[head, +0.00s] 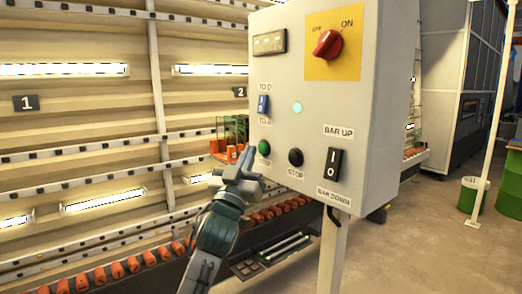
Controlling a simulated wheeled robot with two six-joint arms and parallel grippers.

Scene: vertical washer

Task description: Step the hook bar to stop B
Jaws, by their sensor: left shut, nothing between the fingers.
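The grey control panel (285,105) stands on a post at the centre right. It has a red rotary knob (327,44) on a yellow plate marked OFF and ON, its pointer tilted toward ON. My left gripper (248,155) is shut and empty, close to the green button; contact cannot be told. I cannot identify the hook bar or stop B.
A ribbed washer wall with lit tubes fills the left, with number plates 1 (26,103) and 2 (240,92). Orange rollers (133,264) line its foot. A green and orange item (235,130) shows behind my gripper. Floor at right is open, with green drums (474,195) beyond.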

